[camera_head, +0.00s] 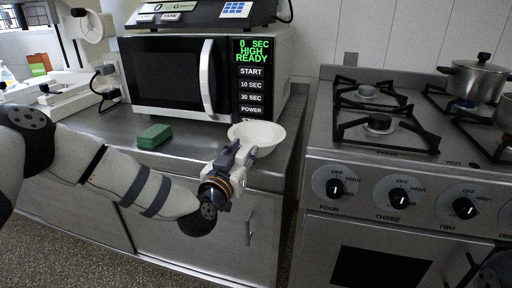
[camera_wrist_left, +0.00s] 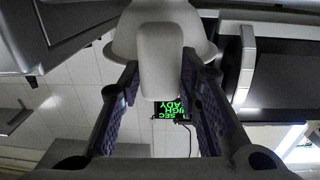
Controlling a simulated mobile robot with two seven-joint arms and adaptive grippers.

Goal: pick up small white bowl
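The small white bowl (camera_head: 262,134) is upright in the head view, in front of the microwave and over the counter's right front corner. My left gripper (camera_head: 236,158) reaches it from the front left, at its near side. In the left wrist view the bowl (camera_wrist_left: 120,38) fills the top centre, and a pale handle-like part extends from it between the two fingers of my left gripper (camera_wrist_left: 160,85). The fingertips appear to touch this part on both sides. Whether the bowl's underside rests on the counter is hidden. My right gripper is not in view.
The microwave (camera_head: 170,78) stands close behind the bowl, with a black scale-like device (camera_head: 200,12) on top. A green block (camera_head: 154,136) lies on the metal counter (camera_head: 195,145). A gas stove (camera_head: 425,140) with a pot (camera_head: 474,80) stands to the right.

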